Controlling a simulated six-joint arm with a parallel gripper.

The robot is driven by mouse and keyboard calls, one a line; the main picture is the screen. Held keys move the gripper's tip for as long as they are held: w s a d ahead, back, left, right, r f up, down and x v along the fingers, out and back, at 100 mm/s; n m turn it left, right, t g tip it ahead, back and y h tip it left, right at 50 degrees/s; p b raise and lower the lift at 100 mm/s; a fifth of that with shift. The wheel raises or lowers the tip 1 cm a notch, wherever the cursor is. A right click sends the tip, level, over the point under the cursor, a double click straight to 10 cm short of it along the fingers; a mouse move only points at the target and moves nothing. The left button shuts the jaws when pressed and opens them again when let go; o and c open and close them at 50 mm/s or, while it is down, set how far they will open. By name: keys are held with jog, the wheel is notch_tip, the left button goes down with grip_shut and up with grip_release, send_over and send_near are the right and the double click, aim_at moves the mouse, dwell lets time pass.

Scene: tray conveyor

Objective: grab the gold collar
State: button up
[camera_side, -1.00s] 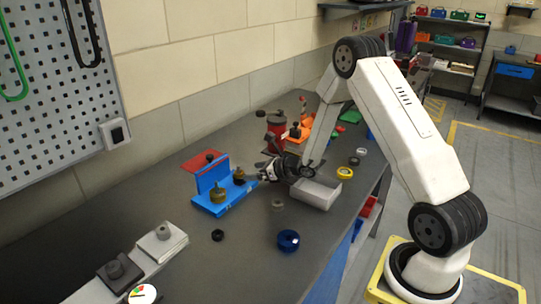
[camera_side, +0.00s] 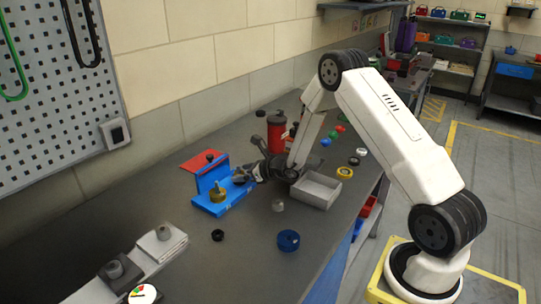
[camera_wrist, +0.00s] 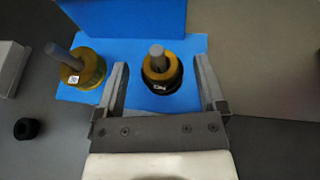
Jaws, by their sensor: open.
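A blue fixture (camera_side: 212,177) with an upright back wall stands on the bench; its base also shows in the wrist view (camera_wrist: 193,45). Two grey posts rise from it. In the wrist view, one gold collar (camera_wrist: 87,72) with a white label sits around the left post. A second gold collar (camera_wrist: 150,72), with a black band below it, sits around the other post. My gripper (camera_wrist: 162,64) is open, with one finger on each side of this second collar and gaps visible. In the side view my gripper (camera_side: 246,174) partly hides it; the first collar (camera_side: 218,195) stays visible.
A grey open bin (camera_side: 318,190) stands right of my gripper. A red cylinder (camera_side: 276,134) stands behind. A grey ring (camera_side: 278,206), a black ring (camera_side: 217,235) and a blue ring (camera_side: 288,240) lie in front. A red plate (camera_side: 203,161) lies behind the fixture.

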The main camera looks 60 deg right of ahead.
grip_shut()
jog(key=shift+r, duration=0.15)
notch_tip(320, 180, up, 10)
dwell(0.9)
jog(key=shift+a, duration=0.1)
dwell(0.5)
